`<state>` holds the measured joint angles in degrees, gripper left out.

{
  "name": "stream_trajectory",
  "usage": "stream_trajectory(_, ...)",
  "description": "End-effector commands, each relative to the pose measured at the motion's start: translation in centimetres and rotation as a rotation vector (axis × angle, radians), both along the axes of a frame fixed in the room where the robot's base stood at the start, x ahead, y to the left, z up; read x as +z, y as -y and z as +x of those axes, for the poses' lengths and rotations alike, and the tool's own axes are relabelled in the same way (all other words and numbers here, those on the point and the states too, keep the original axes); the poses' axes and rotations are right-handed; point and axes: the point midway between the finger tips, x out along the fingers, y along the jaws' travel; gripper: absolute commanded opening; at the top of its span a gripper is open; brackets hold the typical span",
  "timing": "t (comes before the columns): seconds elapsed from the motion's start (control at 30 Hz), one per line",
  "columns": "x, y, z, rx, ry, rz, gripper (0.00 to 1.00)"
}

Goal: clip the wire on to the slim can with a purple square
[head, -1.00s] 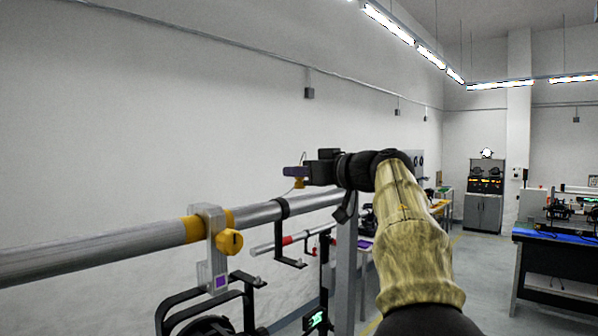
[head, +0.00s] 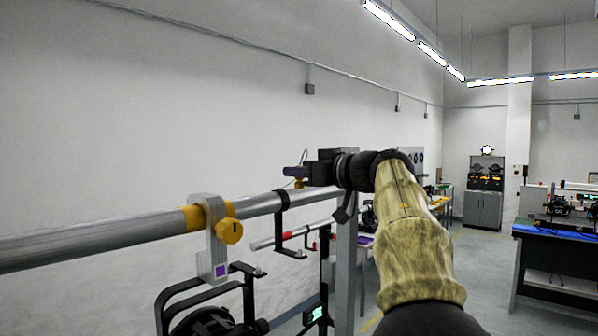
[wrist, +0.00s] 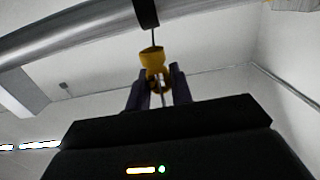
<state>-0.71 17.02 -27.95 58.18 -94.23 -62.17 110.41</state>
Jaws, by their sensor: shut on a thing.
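My gripper (head: 296,172) is shut on a yellow clip (wrist: 152,62) at the end of a thin wire. In the wrist view the clip sits between the two dark fingers, and the wire runs up past a black strap. The clip shows small under the fingers in the head view (head: 299,184). A purple square (head: 221,271) is on the grey clamp (head: 216,235) hung from the pipe, left of and below my gripper. Below it is a black yoke with a dark can (head: 205,322), cut off by the lower edge, so its slimness is unclear.
The silver pipe (head: 100,242) runs across the left, close by my gripper. A yellow knob (head: 230,231) sticks out from the clamp. A black hook bracket (head: 283,225) and grey post (head: 346,270) stand near my wrist. A blue-topped bench (head: 560,238) is far right.

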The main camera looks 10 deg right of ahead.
Motion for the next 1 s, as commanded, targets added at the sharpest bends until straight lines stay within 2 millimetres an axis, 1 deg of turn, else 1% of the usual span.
stream_trajectory(1.0, -2.1, 0.0, 0.0, 0.000, 0.000, 0.000, 0.00)
